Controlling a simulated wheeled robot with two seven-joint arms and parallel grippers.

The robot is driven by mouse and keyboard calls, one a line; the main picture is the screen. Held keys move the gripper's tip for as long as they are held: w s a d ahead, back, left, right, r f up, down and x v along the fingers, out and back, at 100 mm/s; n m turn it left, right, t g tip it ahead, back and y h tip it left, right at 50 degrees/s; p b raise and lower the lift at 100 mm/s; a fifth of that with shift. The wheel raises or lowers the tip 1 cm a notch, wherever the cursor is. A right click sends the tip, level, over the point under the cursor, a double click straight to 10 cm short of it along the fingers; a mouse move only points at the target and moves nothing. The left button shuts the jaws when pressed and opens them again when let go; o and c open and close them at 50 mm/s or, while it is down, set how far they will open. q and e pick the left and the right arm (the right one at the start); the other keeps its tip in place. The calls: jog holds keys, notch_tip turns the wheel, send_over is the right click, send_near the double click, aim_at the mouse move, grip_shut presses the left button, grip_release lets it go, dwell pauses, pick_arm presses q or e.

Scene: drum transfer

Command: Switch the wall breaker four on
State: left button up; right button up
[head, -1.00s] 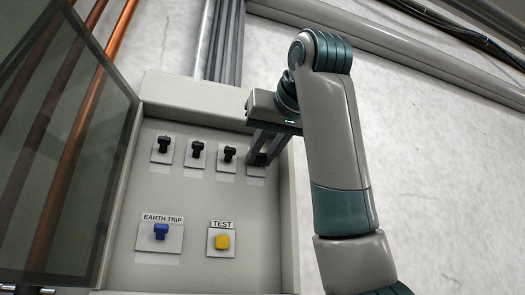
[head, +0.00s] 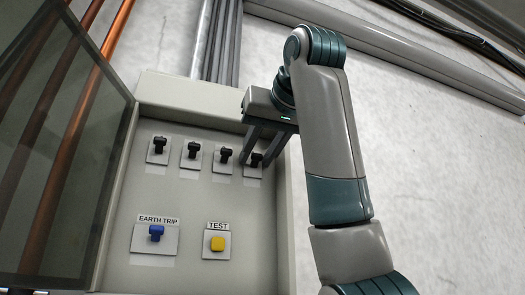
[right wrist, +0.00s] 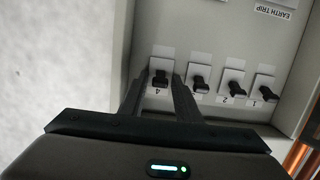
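Breaker four (head: 256,159) is the rightmost black switch in the top row of the wall box. It also shows in the right wrist view, above its label "4" (right wrist: 160,79). My right gripper (head: 256,162) is at this switch with its fingers apart, one on each side of it. In the right wrist view my right gripper (right wrist: 159,85) has a finger to the left and right of the switch. I cannot tell whether either finger touches it. My left gripper is not in view.
Three more black breakers (head: 191,152) stand in a row to the left. Below are a blue EARTH TRIP switch (head: 156,233) and a yellow TEST button (head: 218,243). The tinted box door (head: 70,130) is open at left. Box side walls (head: 288,220) rise near my right arm.

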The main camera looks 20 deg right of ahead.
jog(key=shift+s, duration=0.1)
jog(key=shift+s+b, duration=0.65)
jog(key=shift+b, duration=0.15)
jog(key=s+r+b, duration=0.3)
jog(key=s+b, duration=0.4)
jog(key=s, duration=0.8)
jog(key=shift+s+d+r, duration=0.15)
jog(key=shift+s+d, duration=0.15)
jog(key=shift+s, duration=0.05)
jog(key=shift+w, duration=0.1)
